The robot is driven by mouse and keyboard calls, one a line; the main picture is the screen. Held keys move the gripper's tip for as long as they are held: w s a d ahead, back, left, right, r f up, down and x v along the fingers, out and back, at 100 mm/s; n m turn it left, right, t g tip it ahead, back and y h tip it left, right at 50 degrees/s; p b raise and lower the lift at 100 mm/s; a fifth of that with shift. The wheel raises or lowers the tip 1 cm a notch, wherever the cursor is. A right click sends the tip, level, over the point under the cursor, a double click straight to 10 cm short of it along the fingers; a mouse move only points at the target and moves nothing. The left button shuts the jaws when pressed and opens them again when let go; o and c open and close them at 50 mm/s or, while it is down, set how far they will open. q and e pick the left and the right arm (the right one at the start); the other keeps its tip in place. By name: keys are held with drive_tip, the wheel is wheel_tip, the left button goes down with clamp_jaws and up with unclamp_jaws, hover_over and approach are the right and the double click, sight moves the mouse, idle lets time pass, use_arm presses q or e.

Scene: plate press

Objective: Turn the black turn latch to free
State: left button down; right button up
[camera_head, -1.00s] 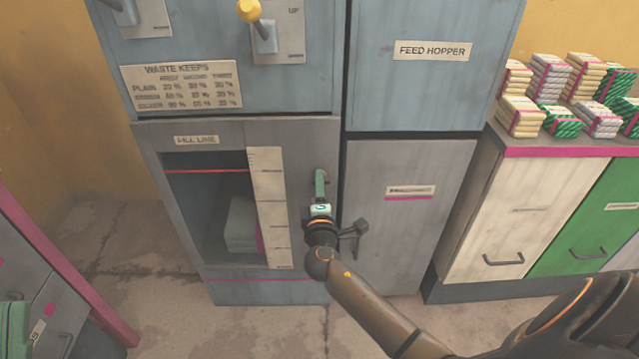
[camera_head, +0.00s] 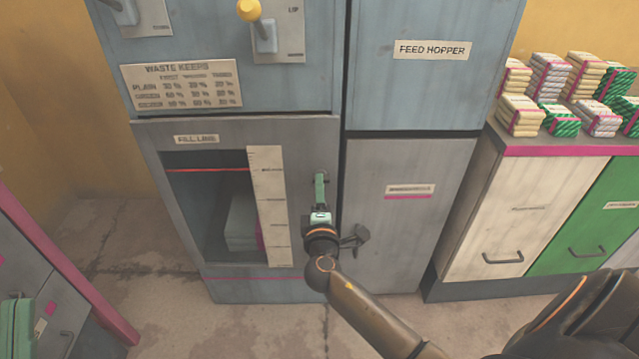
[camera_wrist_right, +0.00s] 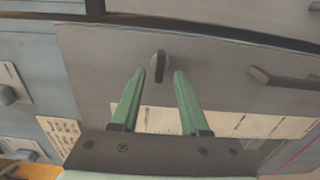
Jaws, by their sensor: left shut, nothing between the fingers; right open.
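The black turn latch (camera_wrist_right: 160,68) is on the grey lower door (camera_wrist_right: 100,75), beside its ruler strip; it looks like a small dark, elongated knob. In the right wrist view it lies just beyond and between the fingertips of my right gripper (camera_wrist_right: 159,76), which is open with a finger on each side and nothing held. In the head view the right gripper (camera_head: 320,178) is at the door's right edge and mostly hides the latch. I cannot tell whether a finger touches it. My left gripper (camera_head: 16,325) shows partly at the lower left edge, away from the door.
The door has a dark window (camera_head: 205,210) and a pale ruler strip (camera_head: 268,205). A dark handle (camera_head: 355,236) sticks out close to the right gripper's right. Levers (camera_head: 265,38) stand above. Cabinets with stacked bundles (camera_head: 585,95) are at right.

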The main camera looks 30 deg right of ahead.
use_arm(q)
drive_tip(key=f, duration=0.1)
drive_tip(key=w+f+n+y, duration=0.1)
drive_tip(key=f+n+y, duration=0.1)
drive_tip(key=shift+w+a+f+g, duration=0.2)
drive_tip(key=shift+w+f+g, duration=0.1)
drive_tip(key=shift+w, duration=0.1)
use_arm(e)
drive_tip(key=v, duration=1)
use_arm(q)
drive_tip(key=shift+r, duration=0.1)
use_arm(e)
drive_tip(key=shift+a, duration=0.1)
idle(0.3)
